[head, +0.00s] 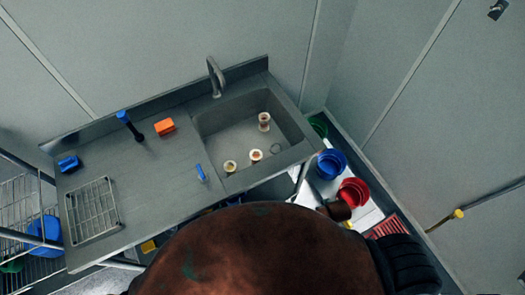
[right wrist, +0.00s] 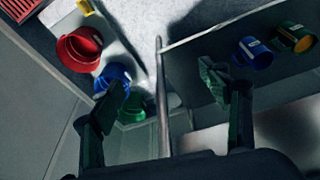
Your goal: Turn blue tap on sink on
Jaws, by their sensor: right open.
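The grey sink basin (head: 250,138) is set into the right part of a metal counter, with a curved grey faucet (head: 215,76) at its back edge. A small blue lever-like piece (head: 201,173) is at the counter front, left of the basin; I cannot tell if it is the tap. A dark upright piece with a blue top (head: 124,116) stands at the back left of the counter. My right gripper (right wrist: 158,88) is open in the right wrist view. A thin grey pole (right wrist: 162,110) shows between its fingers, with no contact visible. My left gripper is out of view.
Three jars (head: 264,121) stand in the basin. An orange block (head: 165,126) and a wire rack (head: 92,211) are on the counter. Blue (head: 331,163) and red (head: 352,192) buckets stand right of the counter; the red one also shows in the right wrist view (right wrist: 80,48).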

